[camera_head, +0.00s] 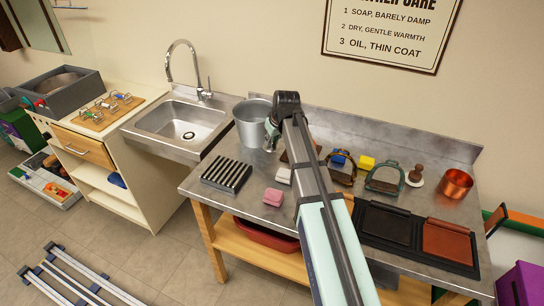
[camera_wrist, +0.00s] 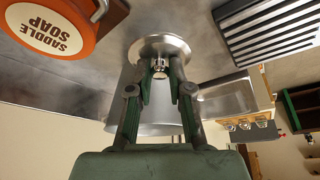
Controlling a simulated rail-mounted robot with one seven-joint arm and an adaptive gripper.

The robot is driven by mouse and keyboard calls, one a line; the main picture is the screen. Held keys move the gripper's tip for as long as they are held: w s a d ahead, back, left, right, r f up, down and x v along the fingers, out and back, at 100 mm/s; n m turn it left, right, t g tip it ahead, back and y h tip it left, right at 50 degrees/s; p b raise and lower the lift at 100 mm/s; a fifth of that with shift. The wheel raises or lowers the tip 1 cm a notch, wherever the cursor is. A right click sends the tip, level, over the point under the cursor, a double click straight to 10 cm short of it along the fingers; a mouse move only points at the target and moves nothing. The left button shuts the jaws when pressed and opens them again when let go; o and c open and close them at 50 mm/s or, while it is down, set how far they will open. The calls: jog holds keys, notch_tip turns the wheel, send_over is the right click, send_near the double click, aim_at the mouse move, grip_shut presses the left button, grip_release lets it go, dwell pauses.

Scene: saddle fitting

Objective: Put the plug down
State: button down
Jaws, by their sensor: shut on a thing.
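My gripper (camera_head: 271,137) is low over the steel worktable (camera_head: 234,208), beside the front right of the metal bucket (camera_head: 249,128). In the wrist view my gripper (camera_wrist: 160,80) is shut on the narrow knob of the plug (camera_wrist: 160,44). The plug is a silver metal piece with a wide round disc, which lies beyond the fingertips, facing the table top. I cannot tell whether the disc touches the table. In the head view the plug is too small and covered to make out well.
An orange saddle soap tin (camera_wrist: 54,28) is close in the wrist view. The steel sink (camera_head: 184,122) is at left.

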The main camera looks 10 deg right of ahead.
aim_at(270, 163)
jog(key=shift+f+p, duration=0.9)
jog(key=shift+f, duration=3.5)
jog(key=shift+f, duration=0.15)
jog(key=c, duration=1.1)
grip_release()
jog(key=b+v, duration=0.2)
jog(key=v, duration=1)
jog(key=shift+b, duration=0.35)
